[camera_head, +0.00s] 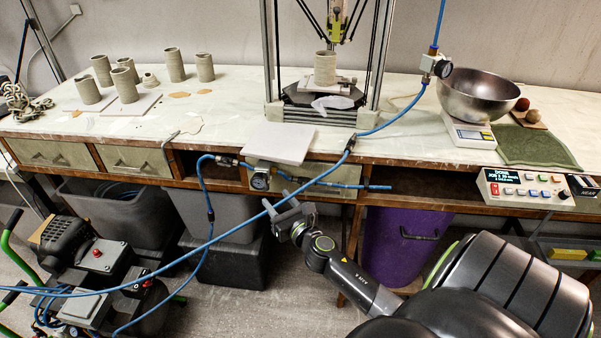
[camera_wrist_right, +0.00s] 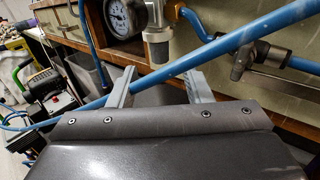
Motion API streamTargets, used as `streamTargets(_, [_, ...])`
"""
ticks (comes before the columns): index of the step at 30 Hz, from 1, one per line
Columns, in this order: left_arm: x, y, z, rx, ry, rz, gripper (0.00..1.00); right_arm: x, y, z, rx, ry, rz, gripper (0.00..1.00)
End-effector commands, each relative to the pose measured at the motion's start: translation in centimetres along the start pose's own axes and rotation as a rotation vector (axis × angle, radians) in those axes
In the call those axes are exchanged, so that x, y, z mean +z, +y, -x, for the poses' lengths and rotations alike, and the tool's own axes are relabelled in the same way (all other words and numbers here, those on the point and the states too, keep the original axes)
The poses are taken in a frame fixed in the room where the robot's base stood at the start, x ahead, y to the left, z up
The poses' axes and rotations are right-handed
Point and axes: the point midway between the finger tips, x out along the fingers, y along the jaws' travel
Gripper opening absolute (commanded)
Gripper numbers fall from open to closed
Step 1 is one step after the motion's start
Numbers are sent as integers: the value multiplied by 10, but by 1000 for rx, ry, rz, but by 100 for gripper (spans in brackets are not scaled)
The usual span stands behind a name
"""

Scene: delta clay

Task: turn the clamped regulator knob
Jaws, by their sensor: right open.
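The regulator with its round white gauge (camera_head: 260,181) sits at the front edge of the bench, below a pale board. In the right wrist view the gauge (camera_wrist_right: 121,16) is at the top, with the regulator's bowl (camera_wrist_right: 157,45) beside it. I cannot make out which part is the knob. My right gripper (camera_head: 284,208) is open, below and in front of the regulator. Its two fingers (camera_wrist_right: 160,87) stand apart, with no regulator part between them. A blue hose (camera_wrist_right: 190,62) crosses close to the fingers; I cannot tell whether it touches them. My left gripper is not in view.
The blue hose (camera_head: 305,198) runs diagonally across the front of the bench, past my right gripper. The pale board (camera_head: 278,142) lies at the bench edge. A purple bin (camera_head: 398,240) and grey bins (camera_head: 112,215) stand below. A control box (camera_head: 525,188) is at the right.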

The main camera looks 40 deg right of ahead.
Motion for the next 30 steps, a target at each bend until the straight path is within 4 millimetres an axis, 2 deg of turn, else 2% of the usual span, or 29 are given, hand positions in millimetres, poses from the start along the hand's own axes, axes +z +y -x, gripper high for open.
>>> streamTargets(1, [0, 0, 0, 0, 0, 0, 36, -1, 0, 13, -1, 2, -1, 45])
streamTargets(9, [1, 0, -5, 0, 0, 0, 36, -2, 0, 69, 0, 2, -1, 45])
streamTargets(15, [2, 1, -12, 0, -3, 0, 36, -2, 0, 101, 0, 0, -1, 45])
streamTargets(21, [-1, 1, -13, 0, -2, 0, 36, 0, 0, 117, 0, -1, -1, 45])
streamTargets(30, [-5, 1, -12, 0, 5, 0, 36, 1, 0, 119, 1, -1, -1, 45])
